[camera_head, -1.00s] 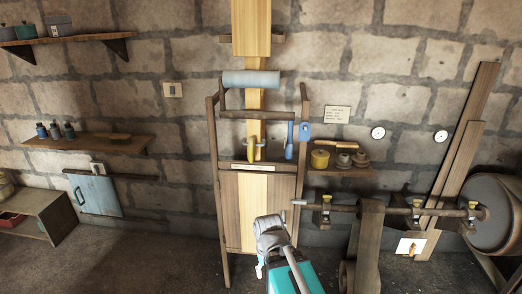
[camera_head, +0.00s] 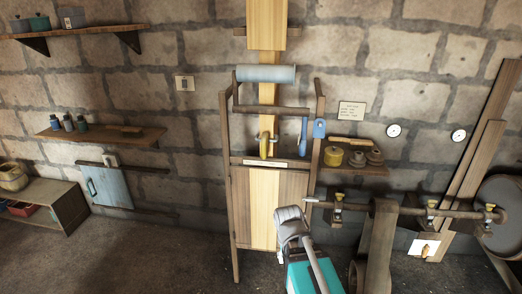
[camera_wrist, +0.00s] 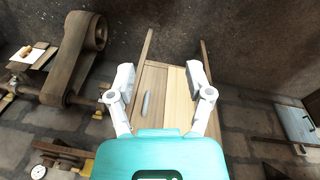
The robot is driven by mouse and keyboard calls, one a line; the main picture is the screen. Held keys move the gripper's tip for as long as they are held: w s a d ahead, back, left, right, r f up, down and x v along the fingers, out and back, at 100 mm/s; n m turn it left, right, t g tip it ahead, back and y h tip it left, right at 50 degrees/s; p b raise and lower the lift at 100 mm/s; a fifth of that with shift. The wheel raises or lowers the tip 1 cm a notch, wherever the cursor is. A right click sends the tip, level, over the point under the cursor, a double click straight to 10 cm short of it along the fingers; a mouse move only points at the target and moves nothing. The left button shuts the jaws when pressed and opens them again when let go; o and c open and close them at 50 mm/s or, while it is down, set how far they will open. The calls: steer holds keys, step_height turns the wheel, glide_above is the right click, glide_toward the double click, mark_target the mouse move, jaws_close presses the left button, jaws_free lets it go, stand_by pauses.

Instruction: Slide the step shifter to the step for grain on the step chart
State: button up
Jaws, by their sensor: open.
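I cannot tell surely which part is the step shifter. A wooden frame (camera_head: 270,205) by the wall carries a hanging yellow handle (camera_head: 264,145) and a blue handle (camera_head: 304,132) right of it. A small lettered card (camera_head: 351,109) on the wall may be the step chart; its words are too small to read. Another white card with a brown picture (camera_head: 423,249) is by the shaft at right; it also shows in the wrist view (camera_wrist: 28,55). My gripper (camera_wrist: 160,85) is open and empty, with the wooden frame's panel beyond its fingers; its fingertips are not clear in the head view.
A horizontal shaft (camera_head: 400,207) with a wide belt (camera_head: 375,240) stands right of the frame, close to my arm. A large drum (camera_head: 504,213) is at far right. A shelf (camera_head: 355,169) holds a yellow pot and stacked discs.

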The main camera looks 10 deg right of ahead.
steer(key=w+d+r+m+t+h, duration=0.2)
steer(key=w+d+m+t+h, duration=0.15)
steer(key=w, duration=0.65)
steer(key=m+t+h+b, duration=0.15)
steer(key=t+h, duration=0.25)
steer(key=t, duration=0.8)
glide_toward(262, 150)
steer(key=v, duration=0.2)
steer(key=shift+s+a+r, duration=0.15)
steer(key=shift+a+r, duration=0.05)
steer(key=shift+r, duration=0.05)
steer(key=shift+d, duration=0.1)
steer(key=x, duration=1.3)
steer(key=shift+w+d+f, duration=0.15)
steer(key=shift+w+d, duration=0.05)
steer(key=shift+w, duration=0.1)
jaws_close()
